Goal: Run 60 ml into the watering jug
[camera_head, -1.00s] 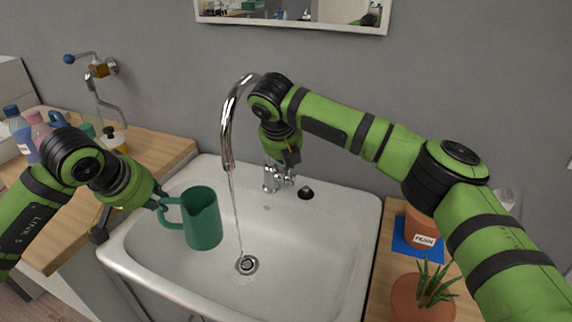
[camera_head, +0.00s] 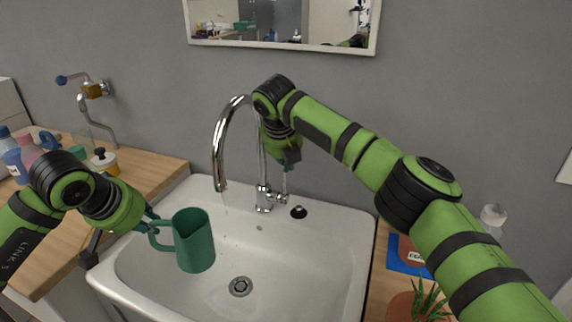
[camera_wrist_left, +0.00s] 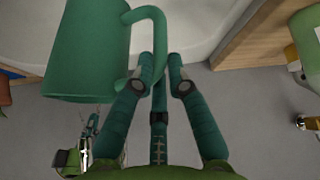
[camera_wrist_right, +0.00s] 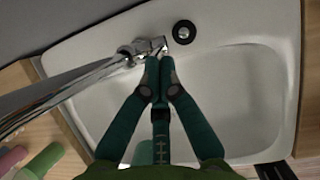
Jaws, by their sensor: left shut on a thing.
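The green watering jug (camera_head: 194,242) hangs upright over the left part of the sink, left of and below the spout; its water level cannot be seen. My left gripper (camera_head: 150,226) is shut on its handle, which also shows between the fingers in the left wrist view (camera_wrist_left: 157,45). The chrome tap (camera_head: 220,160) has its spout over the basin, with no steady stream below it, only faint drops. My right gripper (camera_head: 286,166) is at the tap's lever (camera_head: 284,192). In the right wrist view its fingertips (camera_wrist_right: 160,62) are together beside the lever; contact is unclear.
The white sink (camera_head: 300,250) has a drain (camera_head: 240,286) and a black knob (camera_head: 298,212) on its back rim. Bottles and a second wall tap (camera_head: 92,90) are at left. A plant (camera_head: 428,300) and blue mat (camera_head: 405,262) are at right. A mirror hangs above.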

